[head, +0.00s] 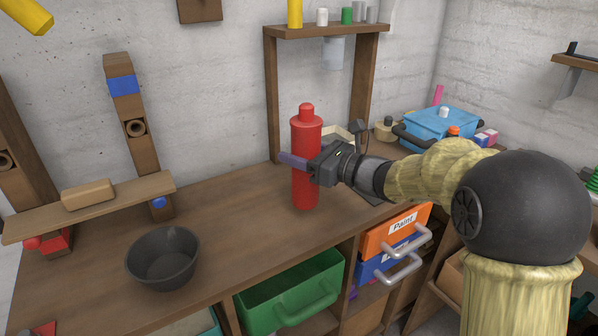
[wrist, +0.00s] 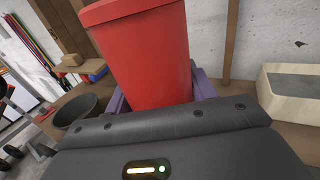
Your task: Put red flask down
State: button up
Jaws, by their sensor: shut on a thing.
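The red flask (head: 306,188) is a tall red cylinder with a narrower cap. It is upright over the wooden workbench (head: 215,243) in the head view. My gripper (head: 296,162) is shut on the flask around its middle, coming from the right. In the wrist view the flask (wrist: 147,55) fills the upper middle, between the purple fingers (wrist: 160,98). The flask's base shows over the bench top near its front edge; I cannot tell whether it touches the surface.
A dark bowl (head: 163,262) stands on the bench at the left, below a raised plank (head: 120,200) with a wooden block. A wooden shelf frame (head: 272,95) stands behind the flask. A blue box (head: 441,126) is at the back right. Green, orange and blue drawers sit below the front edge.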

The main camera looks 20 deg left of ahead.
aim_at(299, 172)
notch_tip(299, 172, down, 5)
jog(key=shift+w+r, duration=0.1)
jog(key=shift+d, duration=0.1)
jog(key=o, duration=1.4)
jog(key=shift+a, duration=0.2)
jog(key=shift+d, duration=0.35)
jog(key=b+v, duration=0.1)
jog(key=v, duration=1)
jog(key=shift+s+d, duration=0.25)
